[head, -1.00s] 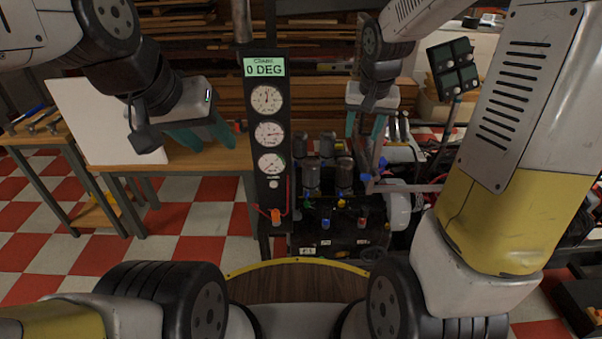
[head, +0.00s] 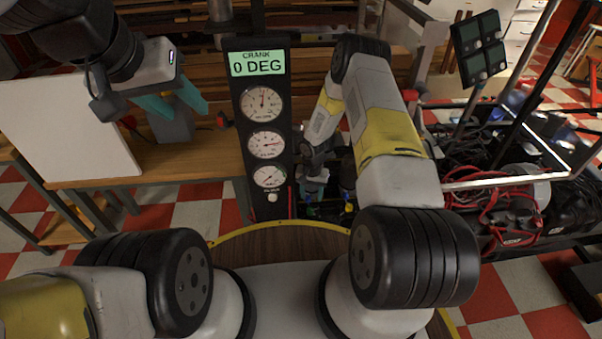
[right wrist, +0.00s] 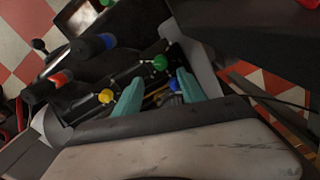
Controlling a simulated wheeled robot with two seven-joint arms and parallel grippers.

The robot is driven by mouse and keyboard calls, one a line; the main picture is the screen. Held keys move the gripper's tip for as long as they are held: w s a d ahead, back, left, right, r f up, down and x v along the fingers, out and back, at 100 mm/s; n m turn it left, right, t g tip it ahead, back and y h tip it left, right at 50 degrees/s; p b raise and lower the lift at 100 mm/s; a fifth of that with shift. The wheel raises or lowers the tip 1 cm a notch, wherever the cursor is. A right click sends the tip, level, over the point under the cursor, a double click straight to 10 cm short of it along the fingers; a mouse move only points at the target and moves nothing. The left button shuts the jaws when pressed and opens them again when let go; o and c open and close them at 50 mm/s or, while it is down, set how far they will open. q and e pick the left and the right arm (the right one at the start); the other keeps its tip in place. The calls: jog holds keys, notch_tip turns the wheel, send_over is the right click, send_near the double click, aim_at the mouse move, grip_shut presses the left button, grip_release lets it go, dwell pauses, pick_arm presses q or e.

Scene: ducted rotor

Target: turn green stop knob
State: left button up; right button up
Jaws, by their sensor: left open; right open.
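The green knob (right wrist: 160,62) shows in the right wrist view, on a dark panel just beyond my right gripper (right wrist: 158,78). The right gripper's two teal fingers are open, apart from each other, with the green knob ahead of the gap; whether they touch it I cannot tell. A blue knob (right wrist: 174,85) and a yellow knob (right wrist: 106,95) are close by the fingers. My left gripper (head: 184,110) is open and empty, above the wooden bench at the left.
The gauge column (head: 263,140) with a "CRANK 0 DEG" display stands in the middle. A wooden bench (head: 200,165) and white board (head: 65,120) are at the left. At the right are red cables (head: 497,205), a metal frame and a dark panel (head: 482,45) on a post.

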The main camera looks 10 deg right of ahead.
aim_at(310, 209)
notch_tip(310, 209, down, 8)
jog(key=shift+a+f, duration=0.15)
jog(key=shift+f, duration=0.1)
grip_shut()
dwell(0.4)
